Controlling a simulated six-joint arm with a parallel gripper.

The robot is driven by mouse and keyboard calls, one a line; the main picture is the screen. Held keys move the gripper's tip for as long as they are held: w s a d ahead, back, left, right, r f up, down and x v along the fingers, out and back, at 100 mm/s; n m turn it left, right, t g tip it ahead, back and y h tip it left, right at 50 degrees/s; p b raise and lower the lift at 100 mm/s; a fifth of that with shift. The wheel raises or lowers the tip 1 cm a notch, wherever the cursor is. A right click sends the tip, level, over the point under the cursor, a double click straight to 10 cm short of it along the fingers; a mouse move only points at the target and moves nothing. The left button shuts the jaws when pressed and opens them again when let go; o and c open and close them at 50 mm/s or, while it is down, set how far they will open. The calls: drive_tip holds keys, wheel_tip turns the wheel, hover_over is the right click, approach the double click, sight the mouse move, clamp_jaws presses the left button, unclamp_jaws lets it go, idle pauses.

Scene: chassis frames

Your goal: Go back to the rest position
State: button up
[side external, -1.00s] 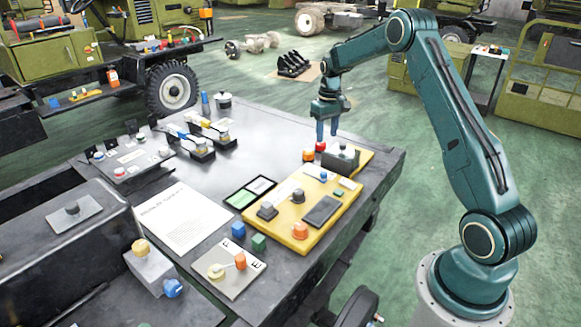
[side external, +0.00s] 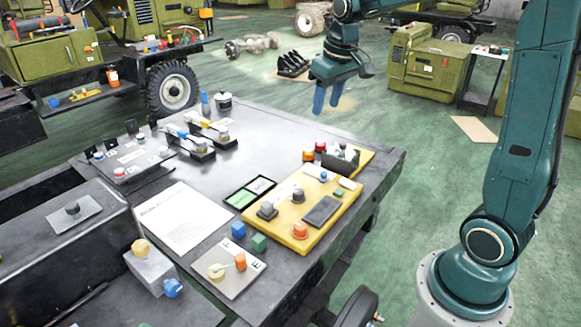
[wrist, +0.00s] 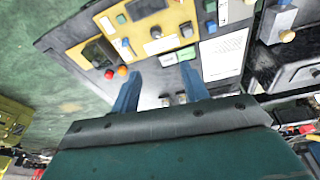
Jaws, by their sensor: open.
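My gripper (side external: 328,98) is raised in the air above the far right part of the bench, well clear of it. Its two blue fingers are apart with nothing between them. In the wrist view the fingers (wrist: 160,88) also stand apart and empty. The yellow board (side external: 287,240) lies on the bench (side external: 262,130) below and to the front of my gripper. The board also shows in the wrist view (wrist: 172,20).
A white printed sheet (side external: 182,217) and a green-and-grey display (side external: 250,192) lie left of the board. Parts stands (side external: 190,148) are at the back left. The air around my gripper looks free.

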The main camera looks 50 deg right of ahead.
drive_tip(key=s+a+t, duration=0.1)
drive_tip(key=s+a, duration=0.5)
drive_tip(key=s, duration=0.4)
drive_tip(key=s+a+n+t, duration=0.1)
drive_tip(key=s+a, duration=0.4)
drive_tip(key=s, duration=0.5)
drive_tip(key=shift+s+a+r+n+t+y, duration=0.3)
drive_tip(key=shift+s+a+t+y, duration=0.1)
drive_tip(key=shift+t, duration=0.2)
